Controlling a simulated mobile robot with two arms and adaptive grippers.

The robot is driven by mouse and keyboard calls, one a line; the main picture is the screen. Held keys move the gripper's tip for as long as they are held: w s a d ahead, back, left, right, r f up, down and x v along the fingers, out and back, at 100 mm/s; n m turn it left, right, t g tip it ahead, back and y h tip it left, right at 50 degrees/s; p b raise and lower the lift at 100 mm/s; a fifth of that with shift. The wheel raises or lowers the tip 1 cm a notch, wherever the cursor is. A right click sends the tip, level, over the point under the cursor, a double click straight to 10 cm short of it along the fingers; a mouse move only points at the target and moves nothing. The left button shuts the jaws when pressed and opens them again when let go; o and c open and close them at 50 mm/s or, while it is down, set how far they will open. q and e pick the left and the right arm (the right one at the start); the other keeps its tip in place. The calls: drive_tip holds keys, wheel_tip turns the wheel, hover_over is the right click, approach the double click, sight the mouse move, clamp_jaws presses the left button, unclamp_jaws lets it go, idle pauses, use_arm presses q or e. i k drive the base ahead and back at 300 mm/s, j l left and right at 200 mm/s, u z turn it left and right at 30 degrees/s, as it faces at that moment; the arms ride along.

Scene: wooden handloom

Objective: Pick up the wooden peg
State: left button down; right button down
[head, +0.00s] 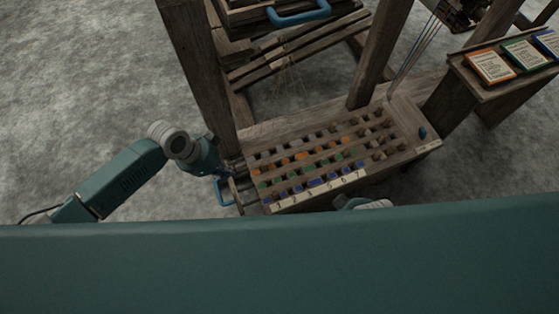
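A wooden peg board (262,142) with rows of holes lies on the loom's bench. Several small brown wooden pegs (378,112) stand in its right part. Orange, green and blue markings or pegs fill the rows farther left; they are too small to tell apart. Which peg the task means I cannot tell. My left gripper (236,178) is at the board's left end, close to a blue handle (221,192); its fingers are too small and dark to read. A small part of my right arm shows at the board's front edge; its gripper is hidden.
Loom posts (200,75) rise behind the board. A blue handle (298,16) is at the top. A side shelf (490,90) holds several coloured cards (491,66). A small blue knob (422,132) sits at the board's right end. Grey floor is open at left.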

sight(378, 155)
drive_tip(key=z, duration=0.7)
